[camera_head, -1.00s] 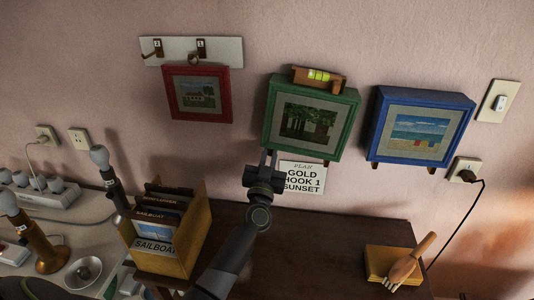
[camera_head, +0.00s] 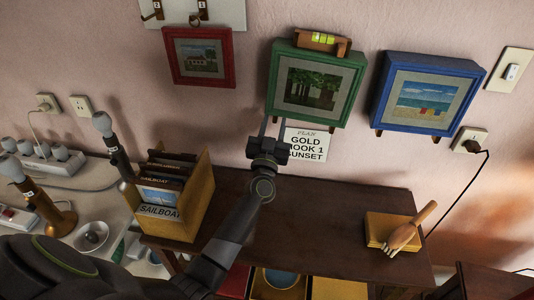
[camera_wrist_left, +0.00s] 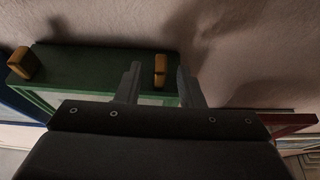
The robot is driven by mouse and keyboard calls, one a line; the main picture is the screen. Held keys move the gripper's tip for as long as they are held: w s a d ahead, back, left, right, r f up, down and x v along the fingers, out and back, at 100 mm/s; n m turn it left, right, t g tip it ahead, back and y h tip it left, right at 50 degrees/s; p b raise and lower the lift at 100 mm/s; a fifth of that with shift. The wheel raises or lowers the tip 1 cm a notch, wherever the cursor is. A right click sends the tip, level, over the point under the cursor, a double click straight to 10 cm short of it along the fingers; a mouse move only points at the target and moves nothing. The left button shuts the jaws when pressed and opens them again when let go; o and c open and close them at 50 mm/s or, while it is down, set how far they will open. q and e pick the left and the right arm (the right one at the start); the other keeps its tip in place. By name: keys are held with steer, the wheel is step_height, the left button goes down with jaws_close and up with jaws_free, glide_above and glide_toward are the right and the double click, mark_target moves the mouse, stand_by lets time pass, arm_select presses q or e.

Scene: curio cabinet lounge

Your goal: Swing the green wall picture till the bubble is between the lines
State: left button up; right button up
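The green picture (camera_head: 274,85) hangs on the wall between a red and a blue one. A wooden spirit level (camera_head: 302,38) with a yellow-green vial (camera_head: 323,38) sits on its top edge; the bubble is too small to place against the lines. My left gripper (camera_head: 275,122) is at the picture's lower left corner. In the left wrist view its fingers (camera_wrist_left: 158,85) are apart, with a yellow peg (camera_wrist_left: 160,66) of the green frame (camera_wrist_left: 95,62) seen between them; I cannot tell whether they touch it. Another peg (camera_wrist_left: 22,64) shows further left. My right gripper is out of view.
The red picture (camera_head: 171,58) and blue picture (camera_head: 383,92) hang close on either side. A plan card (camera_head: 305,145) is just below the green frame.

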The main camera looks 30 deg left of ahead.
arm_select(q)
steer(key=b+v, duration=0.5)
steer(key=v, duration=1.1)
steer(key=shift+b, duration=0.35)
steer(key=shift+s, duration=0.1)
